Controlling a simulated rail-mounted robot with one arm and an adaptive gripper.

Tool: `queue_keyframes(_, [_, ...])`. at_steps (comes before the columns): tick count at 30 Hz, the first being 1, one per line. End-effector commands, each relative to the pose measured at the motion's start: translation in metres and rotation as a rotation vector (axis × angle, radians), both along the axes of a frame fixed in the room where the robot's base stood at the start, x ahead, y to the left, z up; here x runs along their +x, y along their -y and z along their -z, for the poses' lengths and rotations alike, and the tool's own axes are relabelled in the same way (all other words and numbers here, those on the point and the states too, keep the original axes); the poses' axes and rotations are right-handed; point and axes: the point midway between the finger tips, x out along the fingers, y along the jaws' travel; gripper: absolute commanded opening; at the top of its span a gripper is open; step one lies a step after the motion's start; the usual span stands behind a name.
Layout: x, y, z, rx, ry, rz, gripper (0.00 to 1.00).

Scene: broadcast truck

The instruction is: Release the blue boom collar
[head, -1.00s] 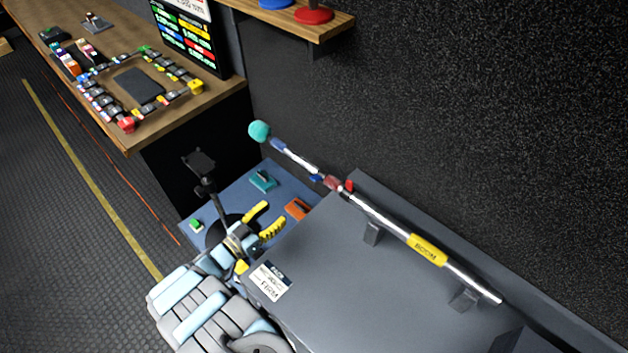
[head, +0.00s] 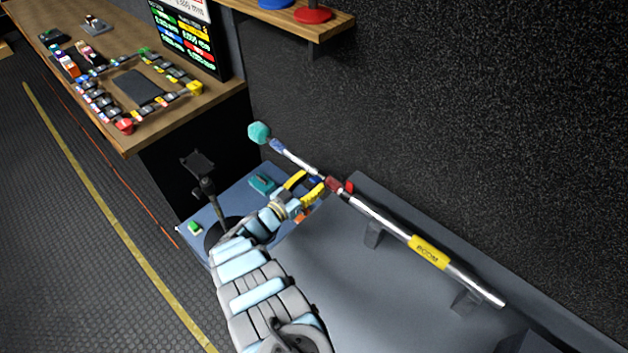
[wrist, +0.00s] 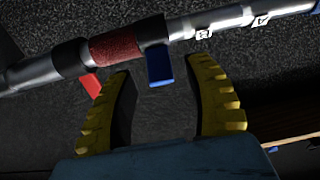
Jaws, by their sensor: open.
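The boom pole (head: 385,222) lies along the dark cabinet top, its far end reaching past the cabinet edge to a teal tip (head: 259,132). Beside a red grip section (wrist: 117,46), a dark collar carries a blue lever (wrist: 160,67) that hangs below the pole in the wrist view. A red lever (wrist: 91,86) sticks out on the other side of the red section. My gripper (head: 313,179) is open, its yellow fingers just below the pole. The blue lever's end is between the fingertips in the wrist view; no contact is visible. A blue band (head: 277,146) sits near the teal tip.
The pole rests on two dark brackets (head: 374,235) on the cabinet top (head: 330,270). A blue surface below holds a teal block (head: 262,184), a green block (head: 195,228) and a dark stand (head: 207,187). The black wall is close behind the pole.

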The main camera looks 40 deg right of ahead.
Motion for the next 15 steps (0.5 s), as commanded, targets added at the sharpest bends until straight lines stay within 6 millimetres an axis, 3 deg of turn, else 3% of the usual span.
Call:
queue_keyframes(6, [0.0015, 0.0131, 0.0009, 0.002, 0.000, -0.002, 0.52])
queue_keyframes(15, [0.0021, 0.0145, -0.0002, 0.001, 0.000, -0.002, 0.52])
